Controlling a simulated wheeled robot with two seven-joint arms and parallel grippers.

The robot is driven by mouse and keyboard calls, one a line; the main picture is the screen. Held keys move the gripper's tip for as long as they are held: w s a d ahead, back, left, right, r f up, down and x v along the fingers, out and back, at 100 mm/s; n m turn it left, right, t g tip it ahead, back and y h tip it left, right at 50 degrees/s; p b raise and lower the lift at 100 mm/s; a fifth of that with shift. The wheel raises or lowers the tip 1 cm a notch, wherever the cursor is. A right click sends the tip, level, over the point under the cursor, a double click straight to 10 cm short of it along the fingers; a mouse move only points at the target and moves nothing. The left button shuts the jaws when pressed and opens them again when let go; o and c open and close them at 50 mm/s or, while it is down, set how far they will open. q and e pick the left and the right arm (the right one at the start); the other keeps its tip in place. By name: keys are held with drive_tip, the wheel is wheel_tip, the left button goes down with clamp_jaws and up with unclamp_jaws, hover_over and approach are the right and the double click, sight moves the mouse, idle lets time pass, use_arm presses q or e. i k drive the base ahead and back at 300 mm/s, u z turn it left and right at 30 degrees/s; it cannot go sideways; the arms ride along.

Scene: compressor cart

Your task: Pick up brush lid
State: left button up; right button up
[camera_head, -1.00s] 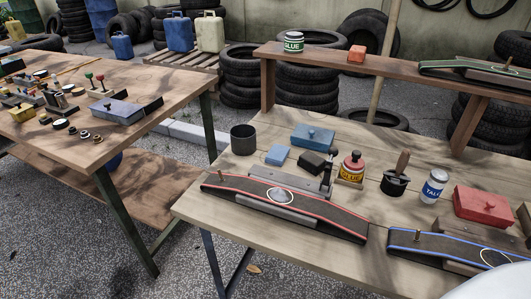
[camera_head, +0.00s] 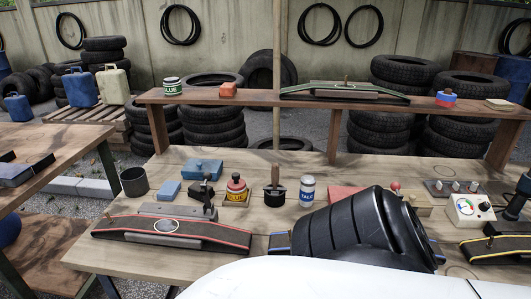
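A dark round pot-like piece with an upright wooden handle (camera_head: 274,181) stands on the middle workbench. It may be the brush lid, but I cannot tell lid from pot at this size. My own large black and white arm parts cover the bench's front right. Neither gripper's fingers can be made out.
A red-edged rubber strip on a stand (camera_head: 172,232) lies along the bench front. Blue boxes (camera_head: 203,169) and an open dark cup (camera_head: 134,181) stand at left. A raised shelf (camera_head: 230,97) crosses behind. A gauge box (camera_head: 468,209) stands at right.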

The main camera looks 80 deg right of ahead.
sight(237, 184)
drive_tip(key=k, duration=0.6)
drive_tip(key=z, duration=0.75)
